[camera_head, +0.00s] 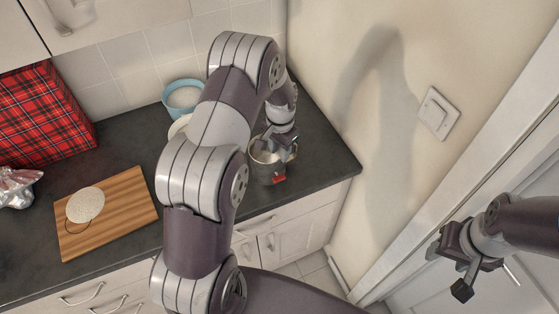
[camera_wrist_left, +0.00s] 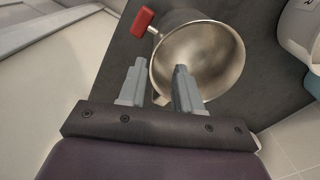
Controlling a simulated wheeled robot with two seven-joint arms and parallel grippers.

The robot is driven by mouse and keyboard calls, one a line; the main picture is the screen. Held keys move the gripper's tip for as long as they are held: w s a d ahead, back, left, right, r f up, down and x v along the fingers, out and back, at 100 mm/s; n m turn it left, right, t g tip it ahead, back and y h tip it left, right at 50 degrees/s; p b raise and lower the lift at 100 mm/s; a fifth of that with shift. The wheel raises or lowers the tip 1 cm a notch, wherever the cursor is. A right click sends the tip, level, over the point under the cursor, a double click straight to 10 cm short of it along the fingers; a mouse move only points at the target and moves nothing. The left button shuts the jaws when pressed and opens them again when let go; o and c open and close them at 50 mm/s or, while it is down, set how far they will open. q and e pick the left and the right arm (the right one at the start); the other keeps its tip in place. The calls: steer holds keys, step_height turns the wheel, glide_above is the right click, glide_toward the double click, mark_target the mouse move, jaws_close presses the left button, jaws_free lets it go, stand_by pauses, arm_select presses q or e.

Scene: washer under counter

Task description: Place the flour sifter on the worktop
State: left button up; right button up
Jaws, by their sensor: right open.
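The flour sifter (camera_head: 266,170) is a metal cup with a red knob on its side. It appears to stand upright on the dark worktop (camera_head: 325,150), near the front edge at the right end. The left wrist view shows the sifter (camera_wrist_left: 205,60) from above, apparently empty, its red knob at upper left. My left gripper (camera_head: 276,143) is at its rim. In the left wrist view its fingers (camera_wrist_left: 160,72) are apart, one outside the wall and one over the inside, with gaps visible. My right gripper (camera_head: 455,265) is open and empty at the lower right, away from the worktop.
A light blue bowl (camera_head: 183,94) stands behind, with a pale dish (camera_head: 178,127) partly hidden by my left arm. A wooden board (camera_head: 125,215) with a pale round item (camera_head: 85,205) lies left. A wall (camera_head: 385,60) bounds the right end.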

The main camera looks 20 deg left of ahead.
arm_select(q)
step_height(320, 180, up, 7)
steer(key=s+b, duration=0.1)
steer(key=b, duration=0.1)
steer(key=s+d+r+n, duration=0.2)
steer(key=s+d+r, duration=0.1)
steer(key=s+d, duration=0.3)
steer(key=s+d+r+n+t, duration=0.1)
steer(key=s, duration=1.1)
step_height(320, 180, down, 5)
steer(key=b, duration=0.4)
steer(key=shift+d+b, duration=0.1)
steer(key=shift+b, duration=0.2)
steer(key=shift+w, duration=0.1)
